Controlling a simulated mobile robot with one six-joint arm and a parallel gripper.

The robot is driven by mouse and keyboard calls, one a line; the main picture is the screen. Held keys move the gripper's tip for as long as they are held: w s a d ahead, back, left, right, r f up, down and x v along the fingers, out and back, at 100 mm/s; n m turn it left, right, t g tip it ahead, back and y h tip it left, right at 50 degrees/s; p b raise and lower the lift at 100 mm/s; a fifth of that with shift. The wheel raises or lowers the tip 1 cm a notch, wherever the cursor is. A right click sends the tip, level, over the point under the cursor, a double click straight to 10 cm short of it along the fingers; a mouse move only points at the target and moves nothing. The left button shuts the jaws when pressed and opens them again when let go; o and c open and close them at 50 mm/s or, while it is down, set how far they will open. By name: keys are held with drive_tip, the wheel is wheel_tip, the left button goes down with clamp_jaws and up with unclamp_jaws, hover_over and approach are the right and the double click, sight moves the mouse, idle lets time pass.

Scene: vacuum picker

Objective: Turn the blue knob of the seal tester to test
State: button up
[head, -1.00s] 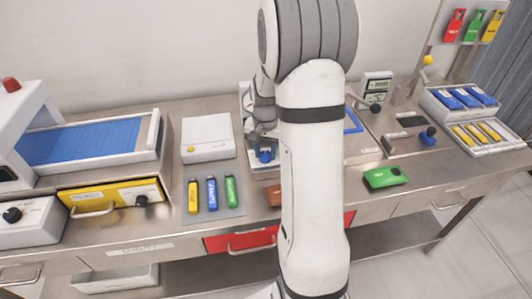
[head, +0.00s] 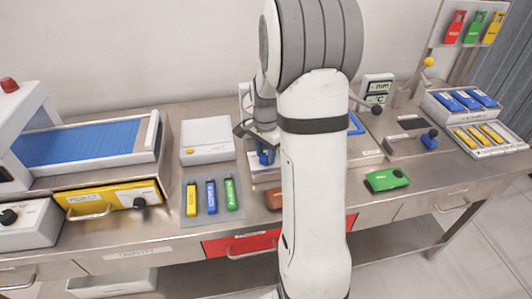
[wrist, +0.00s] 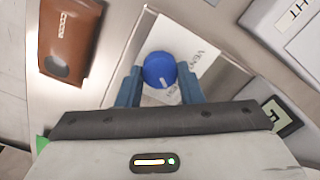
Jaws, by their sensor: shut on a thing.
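The blue knob (wrist: 159,69) of the seal tester sits between the two blue fingertips of my gripper (wrist: 160,72) in the wrist view. It is round, with a small pale mark near its lower edge. My gripper is shut on it. The knob stands on a white plate (wrist: 203,58) printed "VENT"; a second word is partly covered by the fingers. In the head view the gripper (head: 264,150) is over the tester at the bench's middle, and my arm hides much of the tester.
A brown tag (wrist: 68,40) lies beside the tester. A white box (head: 207,138) and a mat with yellow, blue and green packs (head: 211,196) are to the left. A green case (head: 387,179) lies to the right. A red drawer (head: 240,243) is below.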

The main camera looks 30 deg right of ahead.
sight(266, 156)
idle(0.3)
drive_tip(key=o, duration=0.7)
drive_tip(key=shift+r, duration=3.9)
